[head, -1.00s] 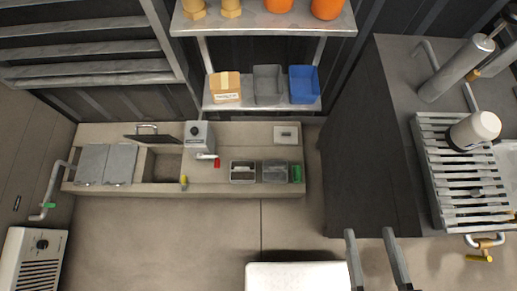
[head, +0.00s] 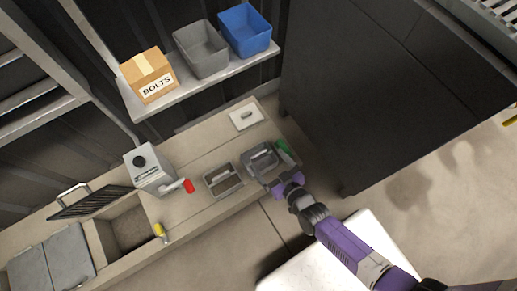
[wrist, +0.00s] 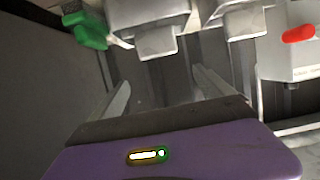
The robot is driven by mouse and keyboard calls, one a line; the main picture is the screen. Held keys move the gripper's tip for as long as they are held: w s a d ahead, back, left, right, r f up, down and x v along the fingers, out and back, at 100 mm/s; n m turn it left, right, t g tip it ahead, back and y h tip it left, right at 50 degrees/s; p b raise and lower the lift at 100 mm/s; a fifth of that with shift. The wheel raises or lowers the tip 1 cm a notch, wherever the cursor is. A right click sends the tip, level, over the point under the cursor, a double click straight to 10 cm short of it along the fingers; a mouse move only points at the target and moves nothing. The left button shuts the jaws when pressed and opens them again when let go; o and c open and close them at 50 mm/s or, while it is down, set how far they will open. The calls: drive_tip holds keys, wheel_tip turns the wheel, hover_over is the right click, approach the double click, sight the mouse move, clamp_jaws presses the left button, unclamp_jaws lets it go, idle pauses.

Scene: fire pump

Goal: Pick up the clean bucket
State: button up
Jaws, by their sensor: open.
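Two small grey buckets stand side by side on the bench in the head view. The right bucket (head: 260,158) is next to a green item; the left bucket (head: 224,180) has a brownish interior. I cannot tell for certain which one is the clean bucket. My gripper (head: 277,184) is at the bench's front edge, just in front of the right bucket. In the wrist view my open gripper (wrist: 162,84) has nothing between its fingers. The right bucket (wrist: 148,18) shows ahead between the fingers, its top cut off; the left bucket (wrist: 238,18) is beside it.
The green item (head: 283,147) lies close to the right bucket. A grey box with a red-tipped lever (head: 150,168) and an open sink bay (head: 128,226) are farther left. A shelf (head: 200,85) overhangs behind. A dark cabinet (head: 365,90) stands to the right.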

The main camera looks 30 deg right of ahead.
sight(258, 153)
drive_tip(key=w+f, duration=0.1)
drive_tip(key=w+f+b, duration=0.1)
drive_tip(key=w+f, duration=0.1)
drive_tip(key=shift+w+a+f, duration=0.25)
drive_tip(key=shift+w+f, duration=0.1)
drive_tip(key=shift+f, duration=0.05)
drive_tip(key=b+x, duration=0.3)
drive_tip(key=x, duration=0.2)
drive_tip(key=shift+f+b, duration=0.3)
drive_tip(key=shift+b, duration=0.1)
drive_tip(key=shift+w, duration=0.45)
drive_tip(key=shift+c, duration=0.4)
clamp_jaws()
drive_tip(key=shift+d+r, duration=0.1)
